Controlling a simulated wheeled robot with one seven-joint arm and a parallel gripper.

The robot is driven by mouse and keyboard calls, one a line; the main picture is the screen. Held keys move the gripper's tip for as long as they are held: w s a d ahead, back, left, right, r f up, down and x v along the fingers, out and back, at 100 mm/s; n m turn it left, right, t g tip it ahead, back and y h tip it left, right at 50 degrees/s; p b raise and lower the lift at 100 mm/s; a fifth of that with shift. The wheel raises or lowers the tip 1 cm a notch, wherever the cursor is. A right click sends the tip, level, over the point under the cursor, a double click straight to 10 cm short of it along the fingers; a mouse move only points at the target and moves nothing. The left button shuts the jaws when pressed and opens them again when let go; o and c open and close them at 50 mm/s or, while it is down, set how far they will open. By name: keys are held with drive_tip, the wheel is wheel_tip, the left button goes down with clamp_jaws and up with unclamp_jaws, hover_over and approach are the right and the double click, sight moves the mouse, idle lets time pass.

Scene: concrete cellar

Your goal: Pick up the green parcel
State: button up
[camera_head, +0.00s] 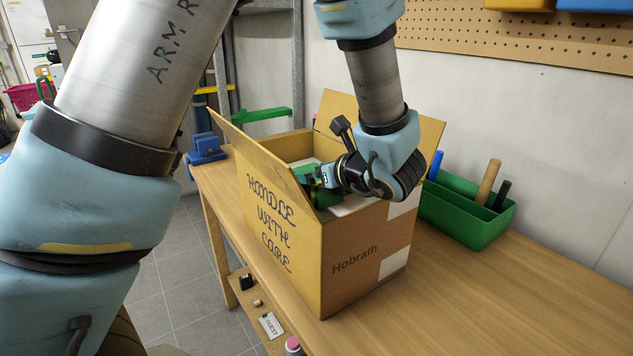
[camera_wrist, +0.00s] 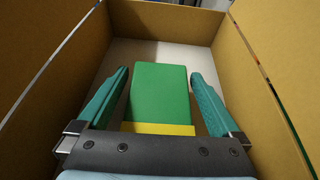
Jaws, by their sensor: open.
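The green parcel (camera_wrist: 160,92) lies inside an open cardboard box and has a yellow band at its near end in the wrist view. My gripper (camera_wrist: 162,85) is open, with one teal finger on each side of the parcel. A narrow gap shows between each finger and the parcel. In the head view my gripper (camera_head: 318,178) reaches down into the box, and the parcel is mostly hidden behind it. The cardboard box (camera_head: 345,262) stands on the wooden workbench with its flaps up.
A green tool tray (camera_head: 474,222) with several handles stands right of the box. A blue vise (camera_head: 206,148) sits at the bench's far left end. The box walls and flaps rise close around my gripper. The wooden workbench (camera_head: 455,305) is clear at the front right.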

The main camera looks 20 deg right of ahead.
drive_tip(key=c, duration=1.4)
